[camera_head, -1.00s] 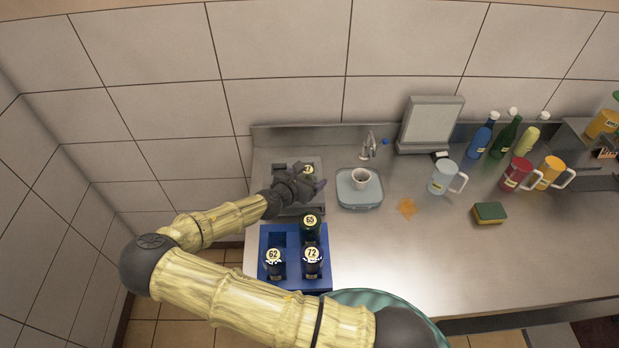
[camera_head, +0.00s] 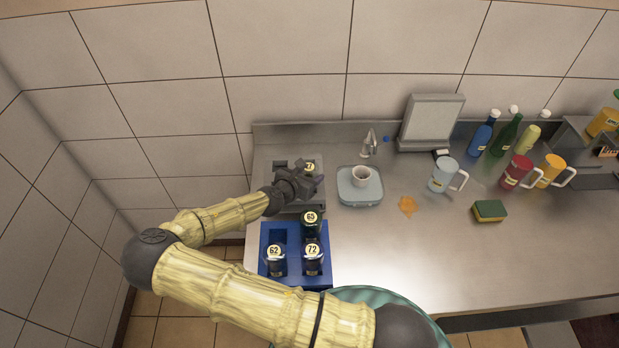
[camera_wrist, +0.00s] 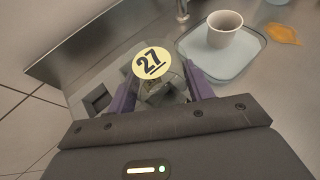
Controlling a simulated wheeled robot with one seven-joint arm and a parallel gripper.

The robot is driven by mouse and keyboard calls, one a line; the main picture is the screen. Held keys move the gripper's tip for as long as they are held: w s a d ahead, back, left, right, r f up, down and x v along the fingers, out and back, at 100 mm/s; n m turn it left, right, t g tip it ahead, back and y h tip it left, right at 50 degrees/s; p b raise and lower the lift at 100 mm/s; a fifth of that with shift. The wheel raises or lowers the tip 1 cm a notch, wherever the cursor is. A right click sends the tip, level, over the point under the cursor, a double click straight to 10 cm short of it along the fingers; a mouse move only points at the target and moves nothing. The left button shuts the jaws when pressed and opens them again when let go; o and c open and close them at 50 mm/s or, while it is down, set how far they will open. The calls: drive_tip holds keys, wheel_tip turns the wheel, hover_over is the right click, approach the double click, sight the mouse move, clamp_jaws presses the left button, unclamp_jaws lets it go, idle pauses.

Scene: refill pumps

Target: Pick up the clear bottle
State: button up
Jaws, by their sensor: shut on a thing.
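The clear bottle has a round yellow cap marked 27 and shows in the wrist view (camera_wrist: 151,61). My gripper (camera_wrist: 160,88) has a purple finger on each side of it and is shut on it. In the head view, only part of the cap (camera_head: 309,167) shows behind my gripper (camera_head: 308,182). The bottle is at the grey holder with square openings (camera_head: 318,200), at the back left of the counter. My fingers hide its lower part, so I cannot tell whether it is clear of the holder.
A blue crate (camera_head: 265,232) with dark bottles 62, 65 and 72 stands in front of the holder. A white cup (camera_head: 361,177) stands on a pale blue tray (camera_head: 348,198) to the right. Farther right are mugs, a sponge (camera_head: 489,210) and an orange spill (camera_head: 408,205).

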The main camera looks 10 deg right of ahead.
wheel_tip(320, 180, up, 10)
drive_tip(key=shift+b, duration=1.15)
drive_tip(key=shift+w, duration=0.1)
drive_tip(key=shift+r, duration=0.1)
